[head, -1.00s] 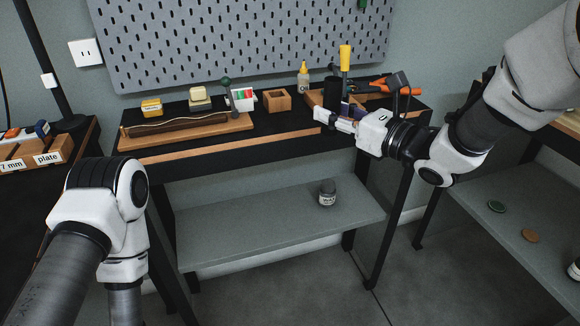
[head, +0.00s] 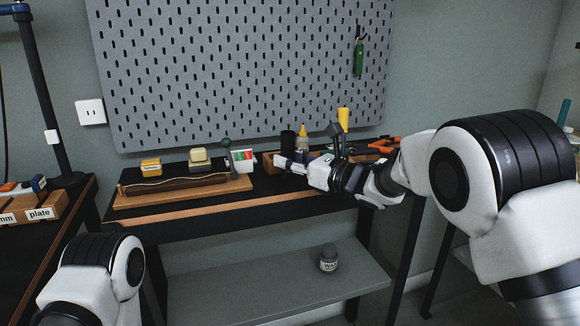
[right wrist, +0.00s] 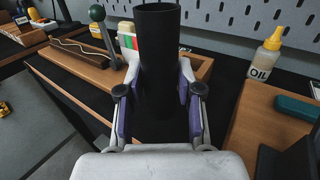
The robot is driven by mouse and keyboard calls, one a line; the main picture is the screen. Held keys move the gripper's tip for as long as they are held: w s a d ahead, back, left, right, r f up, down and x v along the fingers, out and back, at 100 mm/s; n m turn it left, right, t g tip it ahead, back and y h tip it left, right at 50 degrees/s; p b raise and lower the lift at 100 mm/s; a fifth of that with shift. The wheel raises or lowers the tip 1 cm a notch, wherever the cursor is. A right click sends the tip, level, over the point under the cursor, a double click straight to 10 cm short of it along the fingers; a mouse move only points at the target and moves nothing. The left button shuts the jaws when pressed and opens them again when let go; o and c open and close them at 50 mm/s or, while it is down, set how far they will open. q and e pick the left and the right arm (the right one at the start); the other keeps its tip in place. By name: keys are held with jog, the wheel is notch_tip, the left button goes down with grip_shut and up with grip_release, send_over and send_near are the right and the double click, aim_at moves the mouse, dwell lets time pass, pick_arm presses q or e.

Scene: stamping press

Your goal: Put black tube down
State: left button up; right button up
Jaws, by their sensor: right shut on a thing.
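The black tube (head: 288,142) is upright at the middle of the black bench; it also shows large in the right wrist view (right wrist: 158,60). My right gripper (head: 284,162) is shut on the tube, with one finger on each side of it, as the right wrist view (right wrist: 160,90) shows. The tube's lower end is dark against the black bench top, so I cannot tell whether it touches. My left gripper is out of view; only part of the left arm shows.
A wooden tray (head: 180,198) with a brown strip lies left of the gripper. A white box with coloured patches (head: 243,160) stands near it. Behind are an oil bottle (right wrist: 264,58) and a yellow handle (head: 343,118). A jar (head: 328,257) stands on the lower shelf.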

jog(key=shift+f, duration=1.05)
jog(key=o, duration=1.1)
